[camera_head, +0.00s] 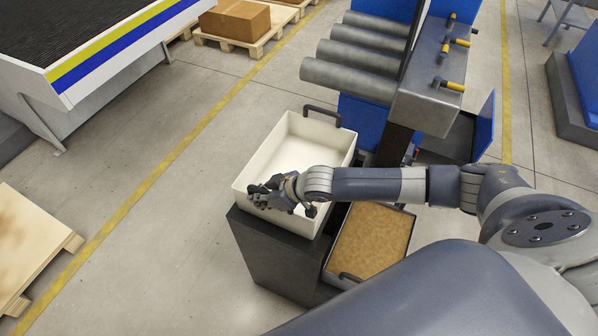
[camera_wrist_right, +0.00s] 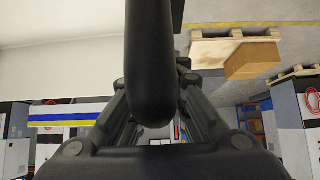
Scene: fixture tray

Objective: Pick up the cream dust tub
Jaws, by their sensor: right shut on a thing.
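The cream dust tub (camera_head: 258,150) is an open box with pale walls, standing upright on a dark block. A black handle (camera_head: 322,116) shows on its far end. My right gripper (camera_head: 264,194) is at the tub's near left corner, over the near wall. In the right wrist view, a black bar, the tub's near handle (camera_wrist_right: 150,60), runs between the fingers of my right gripper (camera_wrist_right: 152,110), which is shut on it. A pale surface of the tub (camera_wrist_right: 60,35) fills the upper left there. My left gripper is not in view.
A second bin (camera_head: 370,238) with brown contents sits right of the dark block (camera_head: 265,255). A machine with grey rollers (camera_head: 350,75) stands behind the tub. The floor left of the block is clear up to a pallet (camera_head: 30,245).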

